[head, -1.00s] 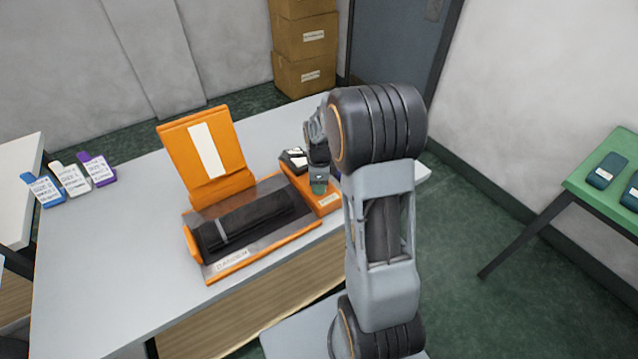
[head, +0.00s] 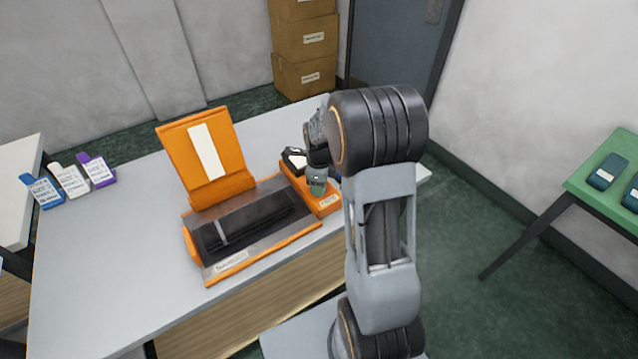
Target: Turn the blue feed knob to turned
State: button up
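The orange knitting machine (head: 262,262) lies on the grey table with its orange back panel (head: 178,150) raised and a black bed on top. A small orange box (head: 327,206) adjoins its right end. My gripper (head: 317,184) points down at this box, its grey-green tip low over the box or against it; I cannot tell if it touches. The blue feed knob is not clearly visible. A small bluish patch shows just right of the gripper tip, mostly behind my arm. I cannot see whether the fingers are apart or closed.
A black item with a white top (head: 294,159) sits on the box, left of my gripper. Blue, white and purple tagged items (head: 70,180) stand at the left. A green table (head: 603,192) is at the right. The front left of the grey table (head: 110,270) is clear.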

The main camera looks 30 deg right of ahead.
jog(key=o, duration=0.5)
jog(key=shift+c, duration=0.2)
notch_tip(320, 180, up, 14)
dwell(0.4)
dwell(0.4)
